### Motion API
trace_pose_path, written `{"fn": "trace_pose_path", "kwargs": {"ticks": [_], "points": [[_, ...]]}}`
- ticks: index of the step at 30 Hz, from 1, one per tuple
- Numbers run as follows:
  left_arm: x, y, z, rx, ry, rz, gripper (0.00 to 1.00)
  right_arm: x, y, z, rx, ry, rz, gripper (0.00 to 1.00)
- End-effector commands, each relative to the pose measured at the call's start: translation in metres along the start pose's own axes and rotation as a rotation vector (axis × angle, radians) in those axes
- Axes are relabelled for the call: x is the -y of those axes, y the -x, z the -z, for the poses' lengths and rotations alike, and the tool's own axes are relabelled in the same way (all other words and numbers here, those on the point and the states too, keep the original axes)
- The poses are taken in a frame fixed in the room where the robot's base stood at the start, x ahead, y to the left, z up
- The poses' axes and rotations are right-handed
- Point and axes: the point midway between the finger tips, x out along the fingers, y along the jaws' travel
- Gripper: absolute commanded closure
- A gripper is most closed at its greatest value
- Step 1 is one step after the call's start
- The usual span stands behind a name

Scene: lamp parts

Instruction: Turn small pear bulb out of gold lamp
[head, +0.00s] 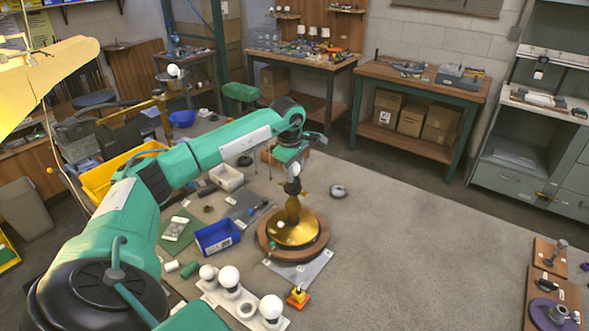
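The gold lamp (292,231) stands upright on a round wooden board, with a broad gold base and a slim stem. A small white bulb (296,169) shows at the top of the stem, above a dark socket (293,187). My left gripper (292,171) points down over the lamp top, with its fingers at the bulb. The fingers are small and partly hidden, so I cannot tell whether they touch or grip the bulb. My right gripper is not in view.
A white holder (245,309) with several round bulbs stands in front of the lamp. A blue bin (217,237) is to its left, and a small orange-yellow object (298,297) lies near the front. A grey round item (338,191) lies behind right. The grey surface at right is mostly clear.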

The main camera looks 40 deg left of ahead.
Motion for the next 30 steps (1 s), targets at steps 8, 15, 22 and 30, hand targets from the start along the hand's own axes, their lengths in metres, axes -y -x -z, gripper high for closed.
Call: {"fn": "trace_pose_path", "kwargs": {"ticks": [8,15,22,30], "points": [[0.0000,0.0000,0.0000,0.000,0.001,0.000,0.79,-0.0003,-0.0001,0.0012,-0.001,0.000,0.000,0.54],[-0.0015,0.0009,-0.0003,-0.028,0.173,-0.001,0.79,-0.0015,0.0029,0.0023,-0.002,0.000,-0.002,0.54],[-0.0027,0.0010,0.0000,-0.069,0.430,0.001,0.79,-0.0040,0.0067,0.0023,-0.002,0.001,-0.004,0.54],[-0.0035,0.0006,0.0008,-0.095,0.594,0.000,0.79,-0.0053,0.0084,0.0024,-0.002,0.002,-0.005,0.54]]}}
